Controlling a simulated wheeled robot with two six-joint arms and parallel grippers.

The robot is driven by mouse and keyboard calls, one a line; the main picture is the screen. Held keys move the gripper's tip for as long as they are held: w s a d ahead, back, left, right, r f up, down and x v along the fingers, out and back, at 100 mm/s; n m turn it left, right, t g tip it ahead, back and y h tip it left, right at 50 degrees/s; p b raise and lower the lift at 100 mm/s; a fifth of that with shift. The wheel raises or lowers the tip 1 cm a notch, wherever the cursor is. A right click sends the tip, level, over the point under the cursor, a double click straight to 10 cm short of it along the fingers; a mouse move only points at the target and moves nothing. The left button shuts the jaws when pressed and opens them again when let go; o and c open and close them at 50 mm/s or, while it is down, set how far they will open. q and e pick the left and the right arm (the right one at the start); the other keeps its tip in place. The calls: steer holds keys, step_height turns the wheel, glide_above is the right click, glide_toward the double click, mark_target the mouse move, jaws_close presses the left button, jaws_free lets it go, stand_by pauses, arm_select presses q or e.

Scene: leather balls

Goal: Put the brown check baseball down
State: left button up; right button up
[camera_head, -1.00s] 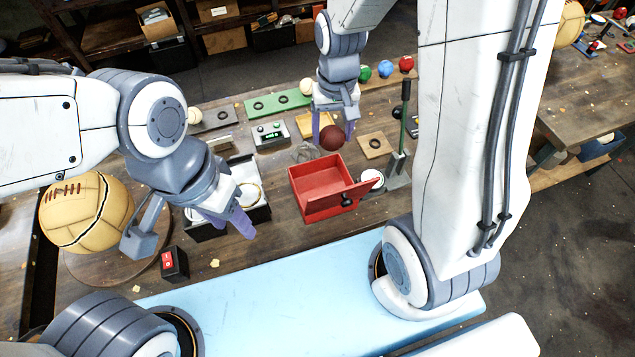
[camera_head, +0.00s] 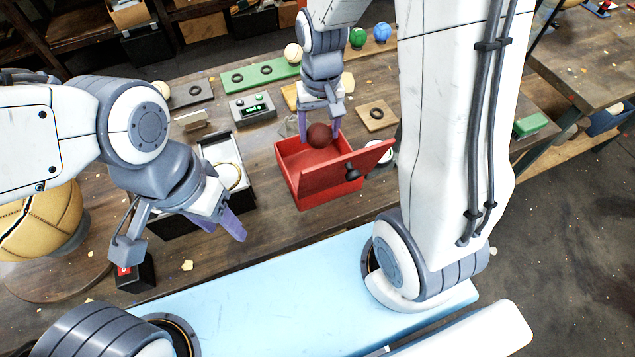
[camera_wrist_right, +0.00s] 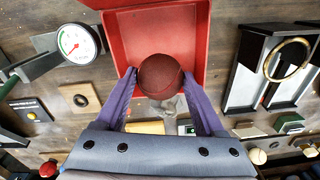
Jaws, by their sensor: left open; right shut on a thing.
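The dark reddish-brown ball (camera_head: 319,137), which I take as the brown check baseball, is between the purple fingers of my right gripper (camera_head: 320,128). It also shows in the right wrist view (camera_wrist_right: 160,76). My right gripper is shut on it, at the far side of the red box (camera_head: 290,178). In the right wrist view the ball overlaps the near wall of the red box (camera_wrist_right: 125,38); its height above the box is hard to tell. A check pattern is too small to make out. My left gripper (camera_head: 220,219) is open and empty above the table's near left part.
The red box's lid (camera_head: 335,172) stands tilted on its near side. A black case with a gold ring (camera_head: 228,176) is left of it. A dial gauge (camera_wrist_right: 76,43) stands beside it. A large tan ball (camera_head: 40,222) is far left. Green and blue balls (camera_head: 357,39) are at the back.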

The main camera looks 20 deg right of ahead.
glide_above(319, 162)
steer(key=s+a, duration=0.1)
steer(key=s, duration=0.2)
step_height(319, 162, down, 12)
steer(key=shift+a+r+b, duration=0.1)
steer(key=shift+r+b, duration=0.15)
steer(key=shift+b, duration=0.2)
steer(key=shift+f, duration=0.2)
steer(key=o, duration=1.6)
steer(key=shift+c, duration=0.2)
steer(key=shift+r, duration=0.1)
step_height(319, 162, up, 12)
steer(key=shift+r, duration=0.15)
